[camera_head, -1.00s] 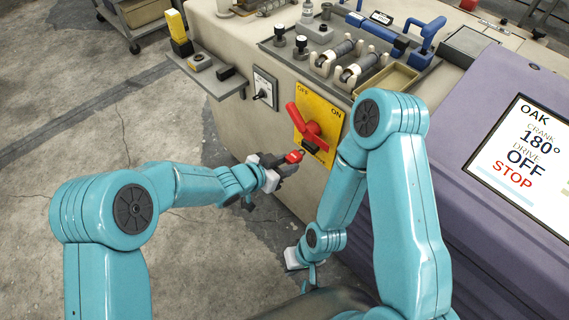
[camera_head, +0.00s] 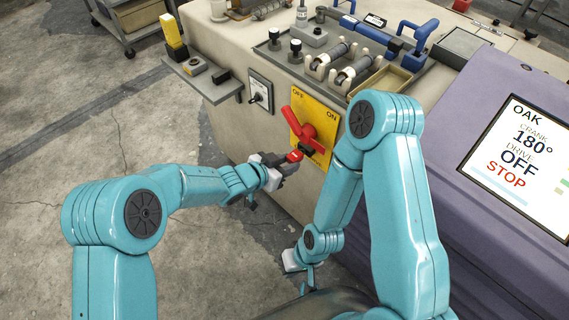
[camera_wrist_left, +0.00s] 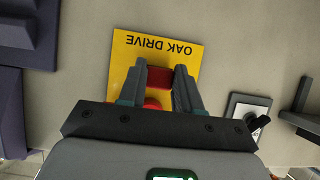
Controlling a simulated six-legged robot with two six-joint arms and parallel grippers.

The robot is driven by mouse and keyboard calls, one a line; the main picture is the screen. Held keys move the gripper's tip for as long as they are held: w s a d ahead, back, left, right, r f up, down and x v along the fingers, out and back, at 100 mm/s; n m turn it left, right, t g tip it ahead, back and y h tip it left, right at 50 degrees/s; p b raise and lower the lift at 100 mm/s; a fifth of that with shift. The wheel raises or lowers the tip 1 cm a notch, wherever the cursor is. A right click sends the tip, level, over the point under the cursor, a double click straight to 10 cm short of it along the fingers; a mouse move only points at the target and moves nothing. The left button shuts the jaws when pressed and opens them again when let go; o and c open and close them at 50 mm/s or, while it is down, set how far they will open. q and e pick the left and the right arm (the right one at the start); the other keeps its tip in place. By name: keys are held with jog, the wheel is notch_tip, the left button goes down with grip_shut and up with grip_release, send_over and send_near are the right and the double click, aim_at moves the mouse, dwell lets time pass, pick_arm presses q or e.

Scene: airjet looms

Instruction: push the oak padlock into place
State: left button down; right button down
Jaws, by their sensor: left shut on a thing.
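The red oak padlock (camera_head: 295,156) is between the fingertips of my left gripper (camera_head: 287,161), which is shut on it. In the left wrist view the red padlock body (camera_wrist_left: 155,78) sits between the two grey fingers, in front of the yellow OAK DRIVE plate (camera_wrist_left: 190,60). In the head view the padlock is at the lower part of the yellow plate (camera_head: 327,118), just below the red switch handle (camera_head: 308,128), which slants up towards OFF. Whether its shackle is in the handle I cannot tell. My right gripper (camera_head: 291,261) hangs low by the machine; its fingers are unclear.
A small selector switch (camera_head: 259,93) and a shelf with a yellow-topped block (camera_head: 173,31) are left of the plate. A tool tray (camera_head: 345,60) is above. The purple loom panel with its OAK screen (camera_head: 525,155) stands right.

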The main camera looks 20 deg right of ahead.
pick_arm(q)
jog(key=shift+w+d, duration=0.2)
jog(key=shift+d, duration=0.35)
jog(key=c, duration=0.7)
grip_release()
jog(key=p+v, duration=0.2)
jog(key=v, duration=1.4)
jog(key=shift+a, duration=0.15)
jog(key=shift+s, duration=0.1)
